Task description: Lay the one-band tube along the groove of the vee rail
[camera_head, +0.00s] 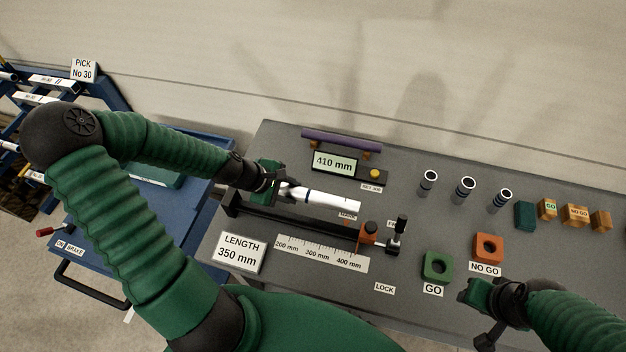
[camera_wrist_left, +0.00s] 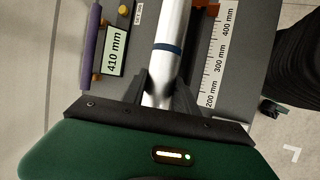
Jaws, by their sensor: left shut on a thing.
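My left gripper (camera_head: 280,188) is shut on the silvery one-band tube (camera_head: 330,200). In the left wrist view the tube (camera_wrist_left: 172,25) runs away between the fingers (camera_wrist_left: 165,92), with one dark blue band across it. In the head view the tube points right, roughly parallel to the black vee rail (camera_head: 290,226) and just behind it in the picture. I cannot tell its height above the bench. The rail's groove is not clearly visible. My right gripper (camera_head: 484,318) is at the lower right, away from the tube; its finger opening cannot be made out.
An orange stop (camera_head: 371,236) stands at the rail's right end, with a ruler (camera_head: 320,253) in front. Behind are a 410 mm display (camera_head: 334,162) and a purple bar (camera_head: 341,139). Several upright tubes and blocks stand right, with green (camera_head: 437,267) and orange (camera_head: 488,248) gauges nearer.

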